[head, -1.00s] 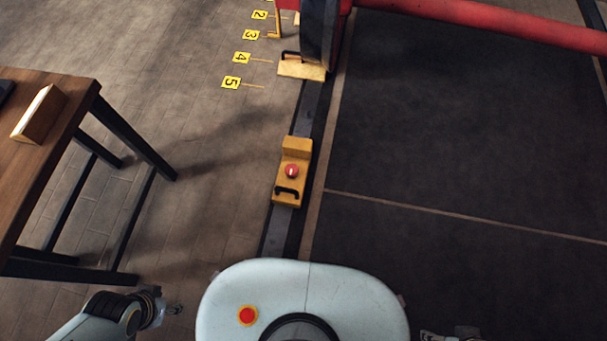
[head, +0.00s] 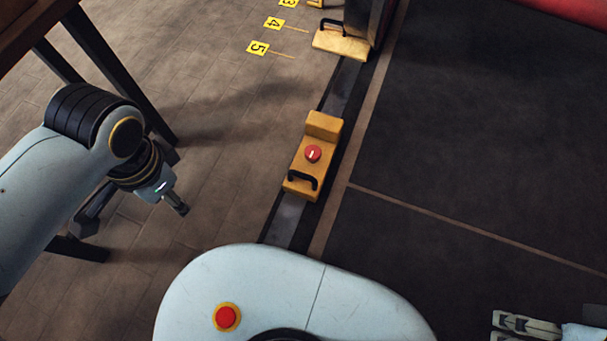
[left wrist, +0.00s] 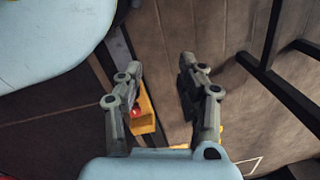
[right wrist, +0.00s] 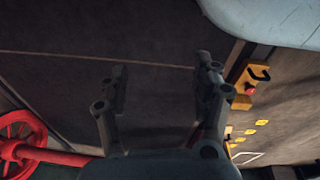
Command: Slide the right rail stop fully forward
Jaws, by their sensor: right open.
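A yellow rail stop (head: 313,155) with a red button and a black handle sits on the dark floor rail. I cannot tell whether it is the right one. It also shows in the left wrist view (left wrist: 146,112), partly behind a finger, and in the right wrist view (right wrist: 247,84), beyond the fingers. My left gripper (head: 181,209) is left of the stop, above the floor and apart from it; its fingers are spread and empty in the left wrist view (left wrist: 158,78). My right gripper (head: 497,326) is at the lower right, open and empty, as the right wrist view shows (right wrist: 162,70).
A yellow block with a black handle (head: 341,43) stands farther up the rail, against a dark wheel. Numbered yellow floor markers (head: 258,47) lie left of the rail. A wooden table (head: 24,22) is at the upper left. A red wheel (right wrist: 20,140) shows in the right wrist view.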

